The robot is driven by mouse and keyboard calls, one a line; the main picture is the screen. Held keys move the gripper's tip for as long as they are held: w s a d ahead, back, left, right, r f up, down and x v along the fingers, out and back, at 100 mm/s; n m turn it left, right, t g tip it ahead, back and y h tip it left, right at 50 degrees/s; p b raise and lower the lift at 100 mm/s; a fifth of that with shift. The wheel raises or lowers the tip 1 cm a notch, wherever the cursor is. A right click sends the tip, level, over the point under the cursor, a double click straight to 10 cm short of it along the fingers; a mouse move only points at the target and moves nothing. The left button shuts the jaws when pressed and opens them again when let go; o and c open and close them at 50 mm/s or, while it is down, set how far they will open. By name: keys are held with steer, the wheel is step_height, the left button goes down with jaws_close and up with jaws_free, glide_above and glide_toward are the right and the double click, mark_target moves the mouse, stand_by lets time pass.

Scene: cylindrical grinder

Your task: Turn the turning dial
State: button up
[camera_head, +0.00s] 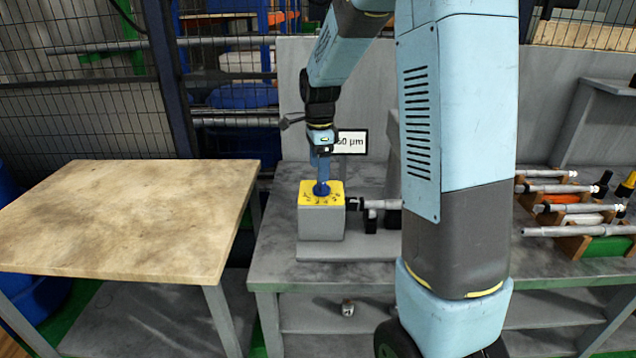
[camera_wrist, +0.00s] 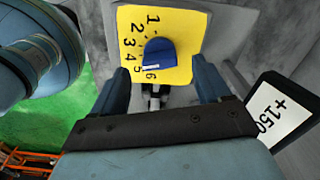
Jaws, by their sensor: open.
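The turning dial is a blue knob (camera_wrist: 158,54) on a yellow plate (camera_wrist: 190,22) with black numbers 1 to 6. A white mark on the knob lies near the 5 and 6. In the head view the yellow plate (camera_head: 308,186) tops a grey box (camera_head: 321,222) on the workbench, and the blue knob (camera_head: 321,188) shows under my gripper (camera_head: 321,176). In the wrist view my gripper (camera_wrist: 160,88) is open, with one finger on each side below the knob. I cannot tell whether the fingers touch it.
A sign reading "+150" (camera_wrist: 285,110) stands close at the right in the wrist view. A grey cylindrical spindle (camera_head: 380,204) sits right of the box. Several gauges on wooden holders (camera_head: 575,244) lie on the bench's right side. A bare wooden table (camera_head: 130,220) stands left.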

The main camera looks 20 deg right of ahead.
mark_target(321, 185)
steer(key=shift+f, duration=2.75)
